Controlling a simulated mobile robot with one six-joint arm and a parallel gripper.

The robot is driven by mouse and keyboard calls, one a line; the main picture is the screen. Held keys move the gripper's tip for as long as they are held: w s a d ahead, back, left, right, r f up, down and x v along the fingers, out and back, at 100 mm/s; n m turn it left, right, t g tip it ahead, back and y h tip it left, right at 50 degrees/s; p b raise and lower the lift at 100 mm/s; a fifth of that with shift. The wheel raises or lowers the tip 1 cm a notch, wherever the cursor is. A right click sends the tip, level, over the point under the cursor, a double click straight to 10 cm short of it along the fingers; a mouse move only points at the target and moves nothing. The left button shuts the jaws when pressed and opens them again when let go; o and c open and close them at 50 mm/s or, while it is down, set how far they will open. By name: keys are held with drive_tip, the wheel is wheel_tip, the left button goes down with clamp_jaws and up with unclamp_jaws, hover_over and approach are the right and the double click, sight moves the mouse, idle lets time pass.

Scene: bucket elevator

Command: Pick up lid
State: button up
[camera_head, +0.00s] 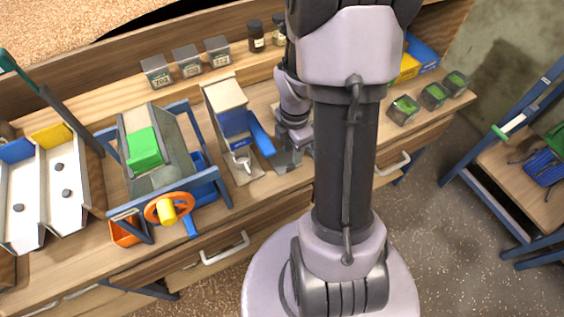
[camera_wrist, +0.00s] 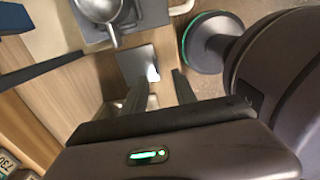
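No lid can be named with certainty. In the wrist view, a dark grey flat piece (camera_wrist: 133,62) with a small bright part lies on the wooden bench beyond my fingertips; I cannot tell if it is the lid. My gripper (camera_wrist: 160,82) has its two dark fingers apart, with nothing seen held between them. In the head view my gripper (camera_head: 293,158) is low over the bench, right of the blue chute, and partly hidden by my arm. A silver cup (camera_head: 243,162) sits below the chute; a rounded silver vessel (camera_wrist: 98,8) shows at the wrist view's top left.
Left of my gripper stand the blue chute (camera_head: 233,122) and a blue-framed machine with an orange handwheel (camera_head: 167,208). Grey labelled containers (camera_head: 187,60) and dark jars (camera_head: 256,37) line the back. Green-filled boxes (camera_head: 432,95) stand at right. Drawer handles (camera_head: 226,248) project at the front.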

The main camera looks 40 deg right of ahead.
sight(291, 165)
drive_tip(key=f+b, duration=0.1)
drive_tip(key=f, duration=0.1)
drive_tip(key=f+b, duration=0.1)
drive_tip(key=f, duration=0.2)
drive_tip(key=f+b, duration=0.1)
drive_tip(key=f, duration=0.2)
drive_tip(key=shift+w+d+f+b, duration=0.1)
drive_tip(key=shift+w+d+b, duration=0.1)
drive_tip(key=shift+w+b, duration=0.2)
clamp_jaws()
